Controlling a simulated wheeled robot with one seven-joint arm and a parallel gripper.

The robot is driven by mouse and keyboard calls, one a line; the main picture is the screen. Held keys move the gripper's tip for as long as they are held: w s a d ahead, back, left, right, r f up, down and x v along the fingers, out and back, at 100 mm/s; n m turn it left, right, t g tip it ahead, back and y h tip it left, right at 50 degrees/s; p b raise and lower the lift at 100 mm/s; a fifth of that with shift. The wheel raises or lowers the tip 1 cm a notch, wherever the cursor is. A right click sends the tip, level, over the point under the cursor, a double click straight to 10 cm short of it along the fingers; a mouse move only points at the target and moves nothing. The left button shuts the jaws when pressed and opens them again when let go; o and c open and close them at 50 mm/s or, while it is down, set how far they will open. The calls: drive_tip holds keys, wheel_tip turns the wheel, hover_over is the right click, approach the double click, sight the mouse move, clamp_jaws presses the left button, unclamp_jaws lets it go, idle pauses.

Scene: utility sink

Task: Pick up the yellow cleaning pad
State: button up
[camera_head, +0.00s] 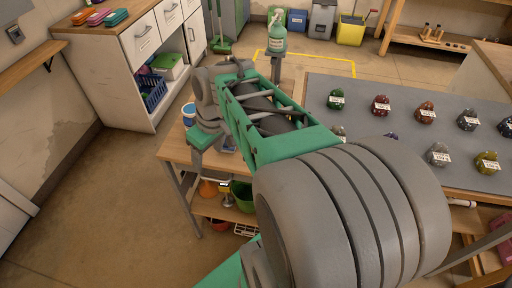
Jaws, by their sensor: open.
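I cannot make out a clearly yellow cleaning pad in this view. Small flat pads lie on the wooden counter at the top left: an orange one (84,16), a pink one (98,16) and a green one (116,17). My gripper (207,148) hangs at the far end of my folded arm, above the left end of the workbench and well away from the pads. It is small and partly hidden by my arm; it is open, and I see nothing held in it.
The workbench (175,150) has a grey mat (388,112) bearing several labelled coloured stones. A green bottle (277,36) stands behind my arm. A white cabinet (140,42) with a blue basket (152,92) stands left. A yellow bucket (350,31) is at the back. Open floor lies at lower left.

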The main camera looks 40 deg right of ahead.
drive_tip(key=shift+o, duration=1.4)
drive_tip(key=w+d+f+n+y, duration=0.1)
drive_tip(key=d+n, duration=0.1)
drive_tip(key=d, duration=1.1)
drive_tip(key=shift+w+d+f, duration=0.15)
drive_tip(key=shift+w+f, duration=0.1)
drive_tip(key=shift+w, duration=0.05)
drive_tip(key=shift+o, duration=1.3)
drive_tip(key=s+d+f+n+t, duration=0.1)
drive_tip(key=s+d+n, duration=0.1)
drive_tip(key=d, duration=0.8)
drive_tip(key=shift+s+f+n+y+b, duration=0.2)
drive_tip(key=shift+s+n+y+b, duration=0.15)
drive_tip(key=shift+s, duration=0.3)
drive_tip(key=x, duration=0.5)
drive_tip(key=a+x, duration=0.1)
drive_tip(key=x, duration=0.1)
drive_tip(key=shift+a+f, duration=0.1)
drive_tip(key=shift+f, duration=0.1)
